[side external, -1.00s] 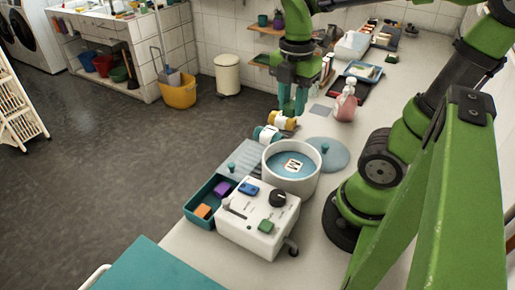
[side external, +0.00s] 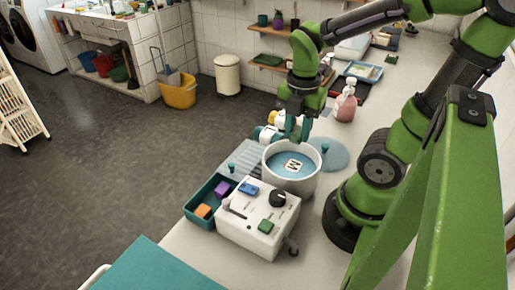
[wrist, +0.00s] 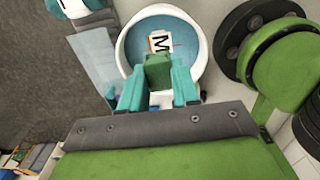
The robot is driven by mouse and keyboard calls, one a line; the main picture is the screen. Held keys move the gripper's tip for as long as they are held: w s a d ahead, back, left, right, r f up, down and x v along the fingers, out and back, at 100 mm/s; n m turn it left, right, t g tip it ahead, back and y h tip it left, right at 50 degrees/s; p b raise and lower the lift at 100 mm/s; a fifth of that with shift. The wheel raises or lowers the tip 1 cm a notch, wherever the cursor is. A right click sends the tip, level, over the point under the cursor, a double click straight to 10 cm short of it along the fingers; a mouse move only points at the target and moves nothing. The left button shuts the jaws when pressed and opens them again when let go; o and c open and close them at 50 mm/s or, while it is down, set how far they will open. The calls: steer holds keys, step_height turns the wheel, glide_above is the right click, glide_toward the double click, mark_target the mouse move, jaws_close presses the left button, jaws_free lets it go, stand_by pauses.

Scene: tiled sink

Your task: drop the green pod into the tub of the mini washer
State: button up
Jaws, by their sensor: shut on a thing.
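The mini washer (side external: 258,222) is a white box with a knob and coloured buttons, joined to a round white tub (side external: 312,184). The tub's blue inside shows in the wrist view (wrist: 133,45), with a white card marked M (side external: 293,166) in it. My gripper (side external: 298,137) is over the back rim area of the tub, fingers pointing down. In the wrist view, its teal fingers are shut on the green pod (wrist: 158,72), which overlaps the tub's opening.
A teal tray (side external: 196,217) with purple and orange blocks sits left of the washer. A round blue lid (side external: 334,155) lies behind the tub. White rolls with coloured ends (side external: 268,133) lie near my gripper. A pink bottle (side external: 346,105) stands farther back.

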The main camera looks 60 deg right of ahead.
mark_target(298, 131)
steer(key=o, duration=1.1)
steer(key=shift+r, duration=0.15)
step_height(298, 131, up, 17)
steer(key=shift+f, duration=0.15)
